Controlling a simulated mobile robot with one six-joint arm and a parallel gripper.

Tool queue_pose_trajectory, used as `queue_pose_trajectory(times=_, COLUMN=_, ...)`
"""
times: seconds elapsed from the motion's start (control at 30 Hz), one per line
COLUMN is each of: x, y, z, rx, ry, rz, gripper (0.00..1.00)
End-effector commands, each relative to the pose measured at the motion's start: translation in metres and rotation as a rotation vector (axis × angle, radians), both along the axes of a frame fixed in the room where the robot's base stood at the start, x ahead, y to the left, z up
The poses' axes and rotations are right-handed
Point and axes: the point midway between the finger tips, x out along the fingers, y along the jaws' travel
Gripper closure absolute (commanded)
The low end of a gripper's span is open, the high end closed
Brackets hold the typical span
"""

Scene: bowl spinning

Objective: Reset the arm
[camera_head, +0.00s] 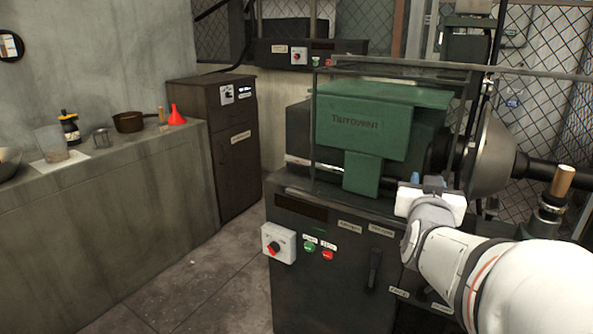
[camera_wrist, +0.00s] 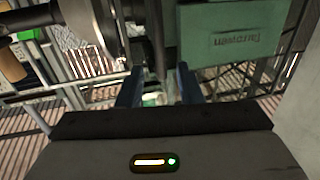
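My arm reaches in from the lower right of the head view. My gripper (camera_head: 428,181) is at the front of the lathe-like spinning machine (camera_head: 370,125), below its green housing and left of the round metal bowl form (camera_head: 493,155). In the wrist view my gripper (camera_wrist: 158,82) has its two blue fingers spread apart, with no object clearly held between them. The green housing (camera_wrist: 236,38) shows at the upper right there, and the metal disc shape (camera_wrist: 85,30) at the upper left. I cannot tell whether the fingers touch the machine.
A control box with a red knob (camera_head: 278,243) and green and red buttons (camera_head: 318,250) are on the machine's front. A wooden-tipped handle (camera_head: 562,181) stands at the right. A counter (camera_head: 120,200) with a red funnel (camera_head: 176,115) and pan (camera_head: 129,122) is at left. The floor between is clear.

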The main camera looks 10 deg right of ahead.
Motion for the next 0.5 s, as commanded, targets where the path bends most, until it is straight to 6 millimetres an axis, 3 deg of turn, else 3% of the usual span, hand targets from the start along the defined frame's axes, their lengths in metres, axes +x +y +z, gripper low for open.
queue_pose_trajectory(times=0.23, x=0.002, y=0.011, z=0.017, rx=0.020, ry=0.039, rz=0.033, gripper=0.67)
queue_pose_trajectory(times=0.5, x=0.000, y=0.055, z=0.053, rx=0.092, ry=0.217, rz=0.154, gripper=0.67)
